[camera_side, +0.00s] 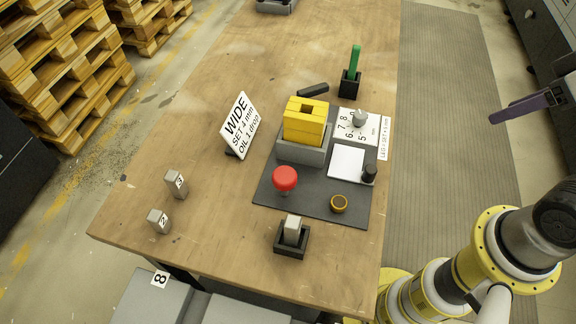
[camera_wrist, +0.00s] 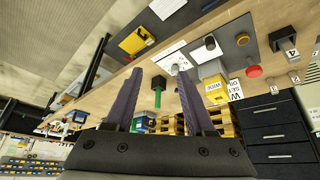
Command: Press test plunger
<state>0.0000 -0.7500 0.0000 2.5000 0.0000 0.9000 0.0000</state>
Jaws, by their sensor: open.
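The red mushroom-shaped plunger (camera_side: 285,178) stands on a short stem at the left front of the dark grey work mat (camera_side: 338,213). It also shows in the wrist view (camera_wrist: 253,71) at the upper right. Which part is the test plunger is not labelled. My gripper (camera_side: 492,119) is off the right side of the table, over the floor, well apart from the plunger. In the wrist view its two purple fingers (camera_wrist: 160,78) stand apart with nothing between them.
A yellow block (camera_side: 305,125) sits in a grey holder beyond the plunger. A dial plate (camera_side: 372,127), brass ring (camera_side: 339,204), black-knobbed plate (camera_side: 346,162), green-handled tool (camera_side: 354,62) and WIDE sign (camera_side: 239,124) surround it. Grey numbered blocks (camera_side: 176,184) stand left.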

